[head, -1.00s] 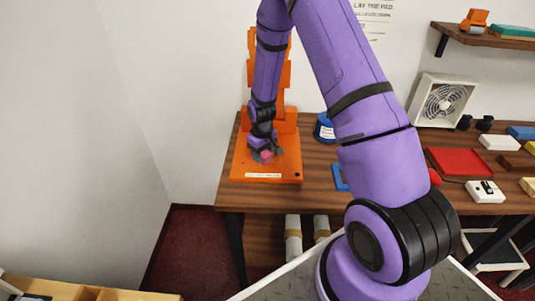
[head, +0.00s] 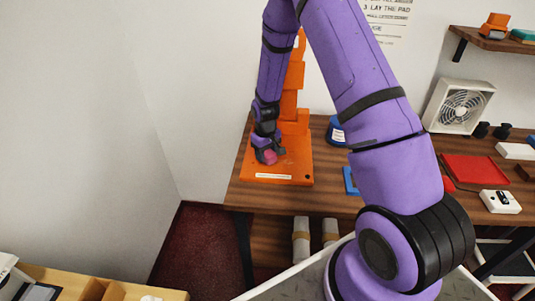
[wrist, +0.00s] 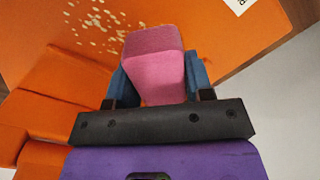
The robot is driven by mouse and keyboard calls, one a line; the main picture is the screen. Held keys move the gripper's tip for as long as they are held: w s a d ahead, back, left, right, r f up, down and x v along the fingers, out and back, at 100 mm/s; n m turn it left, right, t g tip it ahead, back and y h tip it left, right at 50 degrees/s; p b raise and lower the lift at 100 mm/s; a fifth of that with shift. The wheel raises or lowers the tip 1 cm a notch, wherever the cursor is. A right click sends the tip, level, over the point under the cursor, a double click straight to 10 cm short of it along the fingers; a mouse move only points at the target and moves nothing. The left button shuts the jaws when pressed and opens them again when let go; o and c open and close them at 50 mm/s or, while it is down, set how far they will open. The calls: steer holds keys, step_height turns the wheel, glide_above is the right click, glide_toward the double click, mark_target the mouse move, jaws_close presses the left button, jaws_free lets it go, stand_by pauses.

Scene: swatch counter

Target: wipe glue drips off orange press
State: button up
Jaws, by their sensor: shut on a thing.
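The orange press (head: 292,173) stands at the left end of the wooden counter, its column rising behind my arm. In the wrist view, several pale glue drips (wrist: 97,20) lie on the orange base plate (wrist: 180,22), at the upper left. My gripper (head: 268,154) is over the base plate, shut on a pink block-like pad (wrist: 154,65) that sits between its two blue-grey fingers. The pad is right of and below the drips in the wrist view. I cannot tell whether it touches the plate. My arm hides part of the press column.
A blue round container (head: 335,132) and a blue flat piece (head: 350,181) are right of the press. A red tray (head: 475,169), a white switch box (head: 500,202) and a fan (head: 458,106) are farther right. A wall is at the left.

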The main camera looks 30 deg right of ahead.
mark_target(294, 162)
steer(key=shift+s+d+r, duration=0.2)
steer(key=shift+s+d, duration=0.4)
steer(key=shift+d, duration=0.15)
steer(key=shift+s+d+f, duration=0.1)
steer(key=shift+s+d, duration=0.7)
steer(key=shift+d, duration=0.3)
steer(key=shift+s+d+f, duration=0.15)
steer(key=shift+s+d, duration=0.6)
steer(key=shift+d, duration=0.35)
steer(key=shift+s+d+f, duration=0.1)
steer(key=shift+s+d, duration=0.7)
steer(key=shift+d, duration=0.3)
steer(key=shift+s, duration=0.15)
steer(key=shift+a, duration=0.1)
